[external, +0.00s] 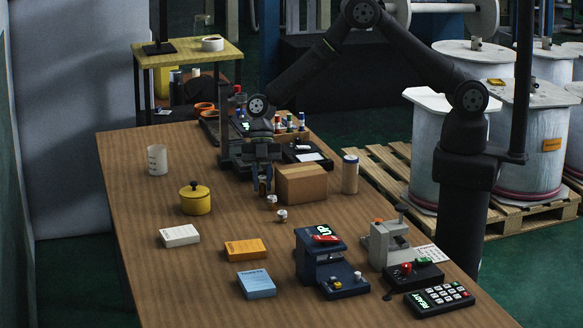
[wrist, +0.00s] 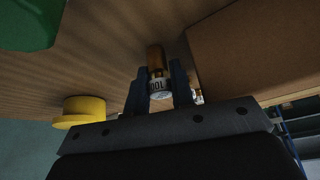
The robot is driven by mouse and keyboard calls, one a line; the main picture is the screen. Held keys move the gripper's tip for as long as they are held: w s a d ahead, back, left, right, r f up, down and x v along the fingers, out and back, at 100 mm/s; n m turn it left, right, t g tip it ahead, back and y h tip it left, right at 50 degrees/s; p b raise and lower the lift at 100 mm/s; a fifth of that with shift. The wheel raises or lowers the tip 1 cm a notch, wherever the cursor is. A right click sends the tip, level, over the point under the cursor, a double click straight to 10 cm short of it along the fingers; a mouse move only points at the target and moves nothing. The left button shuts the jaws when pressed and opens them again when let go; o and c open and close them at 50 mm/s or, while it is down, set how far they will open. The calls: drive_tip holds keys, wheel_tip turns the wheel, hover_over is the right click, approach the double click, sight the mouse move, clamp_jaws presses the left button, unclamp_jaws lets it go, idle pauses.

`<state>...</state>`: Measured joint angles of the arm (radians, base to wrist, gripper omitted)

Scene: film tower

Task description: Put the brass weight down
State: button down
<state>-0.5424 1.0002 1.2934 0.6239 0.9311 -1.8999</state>
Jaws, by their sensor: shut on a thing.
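My gripper (external: 263,187) points down over the table, just left of the cardboard box (external: 301,184). In the wrist view my gripper (wrist: 160,88) is shut on a brass weight (wrist: 155,60) with a white, numbered label, held between its two blue fingers. In the external view the held weight is mostly hidden by the fingers, and I cannot tell whether it touches the table. Two small white-and-brass weights, one nearer the gripper (external: 272,199) and one farther forward (external: 282,215), stand on the table in front of it.
A yellow lidded pot (external: 196,201) stands left of my gripper, and a white cup (external: 157,160) behind it. A cylinder (external: 350,174) stands right of the box. Cards, including an orange one (external: 245,249), and a blue device (external: 328,265) lie towards the front. The table's left middle has bare wood.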

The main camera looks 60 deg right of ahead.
drive_tip(key=c, duration=1.5)
unclamp_jaws()
drive_tip(key=shift+f, duration=0.15)
drive_tip(key=v, duration=1.2)
drive_tip(key=shift+d, duration=0.1)
